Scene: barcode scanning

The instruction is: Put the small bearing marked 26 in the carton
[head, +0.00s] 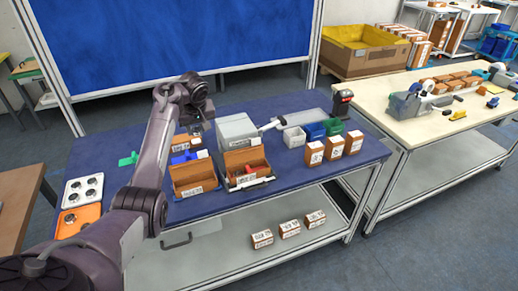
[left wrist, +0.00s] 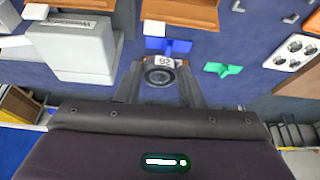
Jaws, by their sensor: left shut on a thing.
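My left gripper (left wrist: 158,82) is shut on a small round dark bearing (left wrist: 159,76) with a white tag that reads like 26 upside down. In the head view my left gripper (head: 196,124) hangs over the back of the blue table; the bearing is not clear there. Two open brown cartons stand nearer the front, a left one (head: 194,190) and a right one (head: 238,183). Which is the task's carton I cannot tell. A carton (left wrist: 182,12) also shows at the top of the left wrist view, apart from the bearing. My right gripper is not in view.
A grey box (head: 236,127) stands behind the right carton. A blue piece (left wrist: 168,46) and a green piece (left wrist: 222,69) lie near the gripper. A white tray (head: 70,199) with several round parts lies at the left edge. Small cartons (head: 314,154) stand at the right.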

